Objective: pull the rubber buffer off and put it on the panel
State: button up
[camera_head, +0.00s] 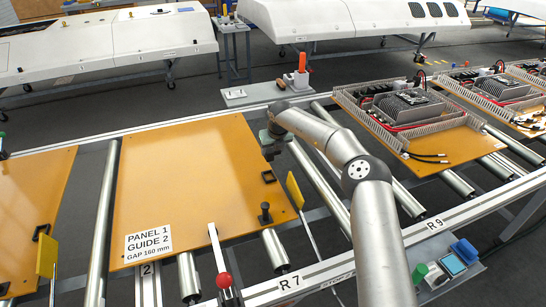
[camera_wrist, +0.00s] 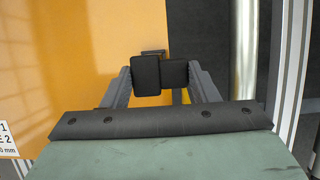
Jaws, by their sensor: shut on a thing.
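My gripper (camera_head: 270,146) is at the right edge of the orange panel (camera_head: 185,170), towards its far corner. In the wrist view, its two black finger pads (camera_wrist: 160,75) are closed together. The rubber buffer they hold is mostly hidden by the pads, so its shape does not show clearly. The panel fills the left of the wrist view (camera_wrist: 75,50). A white label reading PANEL 1 GUIDE 2 (camera_head: 150,243) is at the panel's near left corner.
Metal rollers (camera_head: 320,185) run beside the panel. A panel with electronics (camera_head: 410,115) lies to the right.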

aim_at(273, 150)
jog(key=shift+r, duration=0.15)
jog(key=shift+r+p, duration=2.1)
jog(key=shift+p, duration=0.6)
